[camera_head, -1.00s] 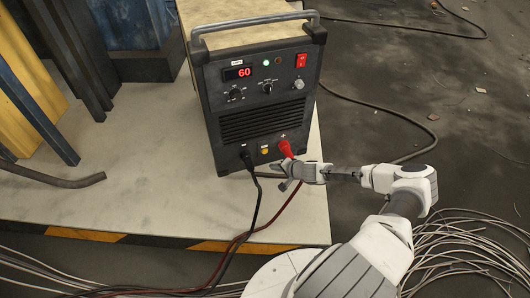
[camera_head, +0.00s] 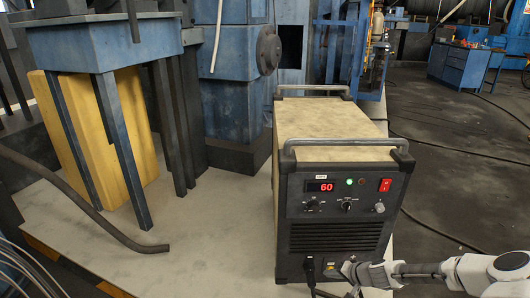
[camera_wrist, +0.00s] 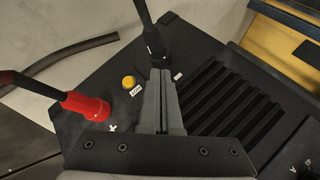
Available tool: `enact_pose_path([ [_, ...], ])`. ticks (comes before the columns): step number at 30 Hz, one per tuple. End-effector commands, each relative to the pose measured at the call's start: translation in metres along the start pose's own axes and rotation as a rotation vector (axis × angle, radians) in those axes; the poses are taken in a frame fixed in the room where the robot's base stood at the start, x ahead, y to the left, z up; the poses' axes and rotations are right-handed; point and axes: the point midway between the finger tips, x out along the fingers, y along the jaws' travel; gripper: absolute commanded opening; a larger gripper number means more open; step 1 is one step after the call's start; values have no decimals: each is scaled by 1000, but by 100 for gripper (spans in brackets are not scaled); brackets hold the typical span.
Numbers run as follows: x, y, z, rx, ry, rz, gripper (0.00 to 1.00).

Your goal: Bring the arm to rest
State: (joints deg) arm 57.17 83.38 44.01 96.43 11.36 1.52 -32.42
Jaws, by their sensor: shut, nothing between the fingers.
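My arm reaches in from the lower right in the head view. My gripper (camera_head: 340,270) is at the lower front of the welding machine (camera_head: 340,236). In the wrist view its two grey fingers (camera_wrist: 163,75) lie together with nothing between them. They point toward the black plug (camera_wrist: 154,46) in the front panel and overlap its near side in the picture; I cannot tell whether they touch it. The red plug (camera_wrist: 86,106) sits in the panel on the left, beside a yellow button (camera_wrist: 128,81). In the head view my gripper hides the red plug.
The machine's display (camera_head: 320,187) reads 60, with a green light lit and a red switch (camera_head: 385,185). It stands on a pale platform (camera_head: 215,240). A bent dark pipe (camera_head: 90,205) and a blue-legged stand (camera_head: 120,150) are at left. Cables cross the dark floor at right.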

Motion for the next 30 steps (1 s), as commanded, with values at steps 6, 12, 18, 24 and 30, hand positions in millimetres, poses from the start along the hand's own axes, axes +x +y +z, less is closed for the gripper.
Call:
enact_pose_path([
  [6,-34,-46,3,-169,-98,56,0],
  [12,-71,-86,8,-304,-174,128,0],
  [18,-114,-126,15,-420,-228,216,0],
  [24,-164,-165,24,-512,-251,310,0],
  [30,-216,-202,37,-580,-245,398,0],
])
